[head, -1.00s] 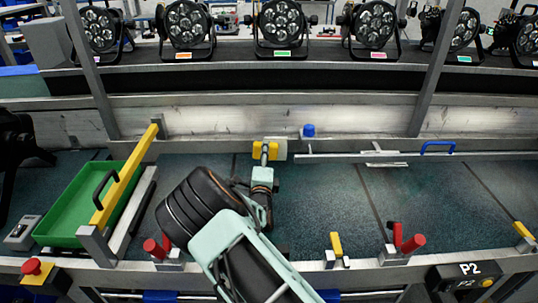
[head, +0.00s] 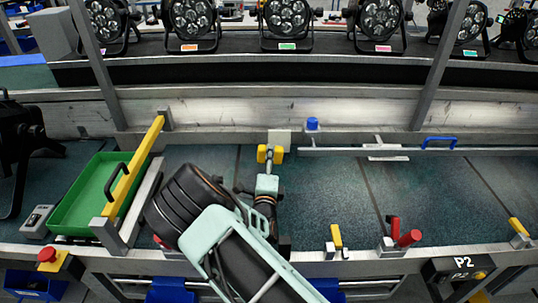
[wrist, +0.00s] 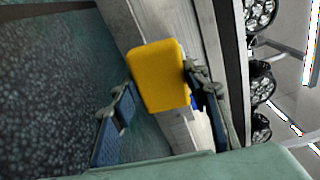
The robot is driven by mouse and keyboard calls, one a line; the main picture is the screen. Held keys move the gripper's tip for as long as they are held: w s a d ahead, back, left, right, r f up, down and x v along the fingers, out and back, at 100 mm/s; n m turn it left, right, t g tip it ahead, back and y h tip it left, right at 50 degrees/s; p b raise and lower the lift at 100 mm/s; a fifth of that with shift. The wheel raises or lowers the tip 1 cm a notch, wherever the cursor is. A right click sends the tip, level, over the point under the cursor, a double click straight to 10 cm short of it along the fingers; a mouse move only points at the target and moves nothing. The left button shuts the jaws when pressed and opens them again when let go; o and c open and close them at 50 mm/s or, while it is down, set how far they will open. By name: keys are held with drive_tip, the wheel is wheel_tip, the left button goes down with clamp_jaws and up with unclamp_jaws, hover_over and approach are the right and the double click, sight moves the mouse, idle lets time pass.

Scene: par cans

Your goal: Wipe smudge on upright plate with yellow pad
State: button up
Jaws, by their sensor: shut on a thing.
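My gripper (head: 270,160) is shut on the yellow pad (head: 263,154). In the wrist view the pad (wrist: 157,72) shows as a rounded yellow block between the two dark fingers (wrist: 159,84). The pale upright plate (head: 280,138) stands at the back edge of the conveyor, just behind and above the pad in the head view. The pad overlaps the plate's lower part there; I cannot tell whether they touch. I see no smudge on the plate's visible part. In the wrist view I cannot make out the plate clearly.
A blue knob (head: 312,124) and a metal rail with a blue handle (head: 438,142) are right of the plate. Belt right of my arm is mostly clear.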

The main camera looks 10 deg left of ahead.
drive_tip(key=shift+s, duration=0.1)
drive_tip(key=shift+s+d+r+p, duration=0.1)
drive_tip(key=shift+s+d+p, duration=0.15)
drive_tip(key=shift+s+p, duration=0.65)
drive_tip(key=shift+s+d, duration=0.15)
drive_tip(key=shift+s, duration=0.3)
